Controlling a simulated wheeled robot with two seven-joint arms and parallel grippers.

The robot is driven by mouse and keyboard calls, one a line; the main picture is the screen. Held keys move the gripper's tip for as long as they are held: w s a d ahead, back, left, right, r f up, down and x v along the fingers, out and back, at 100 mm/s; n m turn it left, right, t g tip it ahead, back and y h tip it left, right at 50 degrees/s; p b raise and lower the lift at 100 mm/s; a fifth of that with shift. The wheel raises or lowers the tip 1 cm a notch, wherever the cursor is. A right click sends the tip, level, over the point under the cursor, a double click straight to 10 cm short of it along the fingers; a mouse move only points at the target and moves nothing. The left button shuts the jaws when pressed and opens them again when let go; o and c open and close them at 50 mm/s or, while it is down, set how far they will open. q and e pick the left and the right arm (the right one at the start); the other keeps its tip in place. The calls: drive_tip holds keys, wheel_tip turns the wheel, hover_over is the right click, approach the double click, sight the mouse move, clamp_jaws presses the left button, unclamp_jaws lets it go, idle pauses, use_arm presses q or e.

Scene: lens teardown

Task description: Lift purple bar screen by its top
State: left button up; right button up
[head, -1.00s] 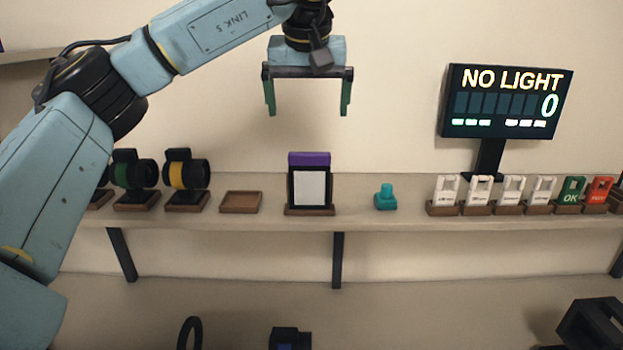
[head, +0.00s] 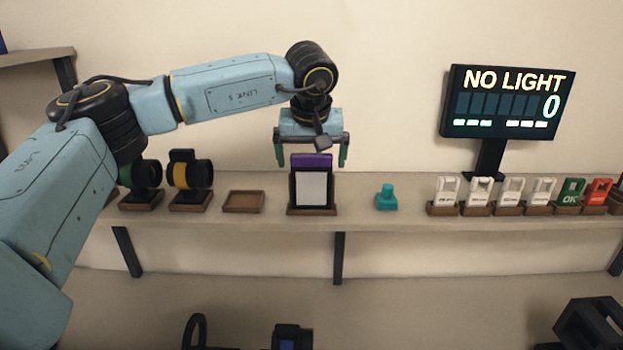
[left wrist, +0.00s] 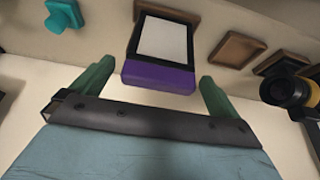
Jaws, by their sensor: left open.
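The purple bar screen (head: 311,187) stands upright in a brown base on the shelf; it has a white panel in a black frame with a purple bar along its top. My left gripper (head: 311,163) is open and directly above it, its green fingers on either side of the purple top. In the left wrist view, the screen's purple top (left wrist: 158,77) lies between the two open fingertips (left wrist: 155,72), with a gap on each side. I see no contact. My right gripper is not in view.
An empty brown tray (head: 243,202) and wheel-like parts on stands (head: 190,178) are left of the screen. A teal knob (head: 386,197) is to its right, then several small cards in holders. A "NO LIGHT" display (head: 507,103) stands behind. The wall is close behind the shelf.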

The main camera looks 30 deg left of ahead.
use_arm(q)
drive_tip(key=shift+c, duration=0.3)
drive_tip(key=c, duration=1.3)
drive_tip(key=shift+o, duration=0.2)
drive_tip(key=shift+r, duration=0.1)
